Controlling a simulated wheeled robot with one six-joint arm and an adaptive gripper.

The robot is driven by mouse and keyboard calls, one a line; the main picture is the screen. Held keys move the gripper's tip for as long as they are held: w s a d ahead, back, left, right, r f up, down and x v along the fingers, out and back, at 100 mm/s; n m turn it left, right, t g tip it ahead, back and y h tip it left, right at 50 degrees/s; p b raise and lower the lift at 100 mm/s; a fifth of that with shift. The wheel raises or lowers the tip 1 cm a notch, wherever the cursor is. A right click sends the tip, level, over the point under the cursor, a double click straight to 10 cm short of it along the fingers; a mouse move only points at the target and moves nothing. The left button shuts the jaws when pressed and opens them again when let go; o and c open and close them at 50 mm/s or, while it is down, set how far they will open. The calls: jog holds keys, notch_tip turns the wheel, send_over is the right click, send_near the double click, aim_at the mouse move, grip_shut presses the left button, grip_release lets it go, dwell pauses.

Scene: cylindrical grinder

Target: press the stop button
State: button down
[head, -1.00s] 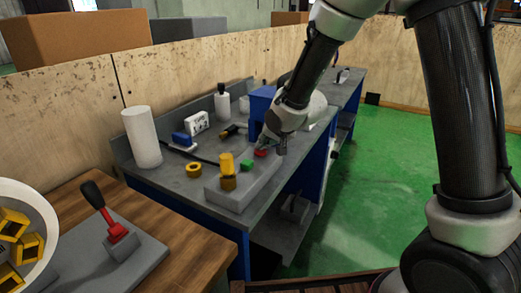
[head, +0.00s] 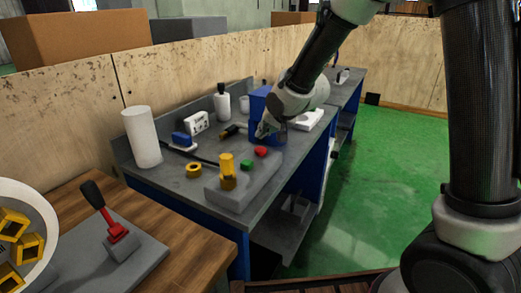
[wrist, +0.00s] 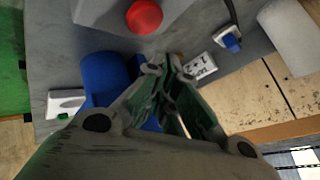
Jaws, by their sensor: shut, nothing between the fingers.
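The red stop button (head: 261,152) is a round cap on top of a grey control box (head: 232,196) on the grey bench. A green button (head: 247,165) and a yellow cylinder (head: 227,162) stand on the same box. In the wrist view the red button (wrist: 144,16) shows whole at the top, with the box's grey face (wrist: 98,14) around it. My gripper (head: 262,132) is shut and empty, above and behind the button, clear of it. In the wrist view the fingertips (wrist: 165,66) meet below the button, with a visible gap to it.
A blue box (head: 265,103) stands close behind my gripper. A yellow ring (head: 194,170), a white cylinder (head: 142,137) and a white socket block (head: 196,122) are also on the bench. Green floor (head: 375,200) is open on the right.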

jog(key=shift+r, duration=1.3)
jog(key=shift+f, duration=0.1)
jog(key=s+d+f+n+g+h, duration=0.3)
jog(key=s+d+f+n, duration=0.1)
jog(key=s+d+f, duration=0.15)
jog(key=s+d+r, duration=0.5)
jog(key=s+d, duration=0.3)
jog(key=s, duration=0.1)
jog(key=s+d+r+m+h, duration=0.1)
jog(key=s+d+r, duration=0.4)
jog(key=s+d, duration=0.3)
jog(key=s+d+r, duration=0.5)
jog(key=s+d, duration=0.3)
jog(key=s, duration=0.1)
jog(key=shift+s+h, duration=0.3)
jog(key=shift+h, duration=0.1)
